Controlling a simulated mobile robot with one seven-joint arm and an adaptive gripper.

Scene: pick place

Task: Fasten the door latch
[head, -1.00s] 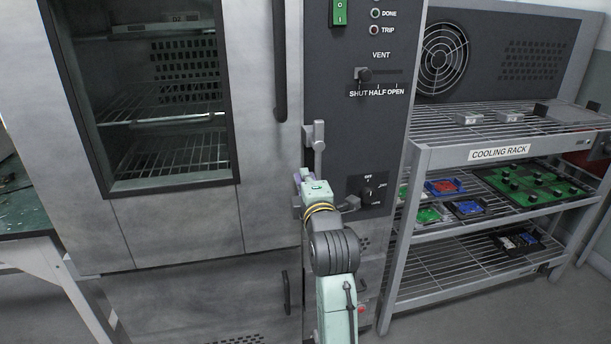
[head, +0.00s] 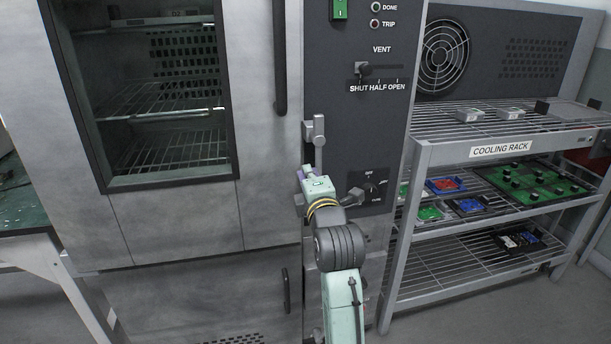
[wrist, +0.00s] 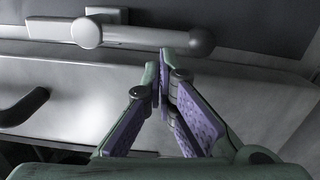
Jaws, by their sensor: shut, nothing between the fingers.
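The door latch (head: 316,132) is a grey metal piece at the seam between the oven door (head: 272,190) and the dark control panel. In the wrist view the latch shows as a light bar with a round pivot knob (wrist: 87,33) and a dark ball end (wrist: 201,42). My gripper (head: 306,173) is just below the latch in the head view. In the wrist view my gripper (wrist: 162,62) is shut and empty, its fingertips close to the ball end. I cannot tell whether they touch it. The oven door looks closed. My gripper and arm hide part of the seam.
A dark vertical door handle (head: 280,60) is left of the panel. The panel carries a vent slider (head: 364,69) and a rotary knob (head: 374,188) close to my wrist. A cooling rack (head: 424,155) with several trays stands at the right.

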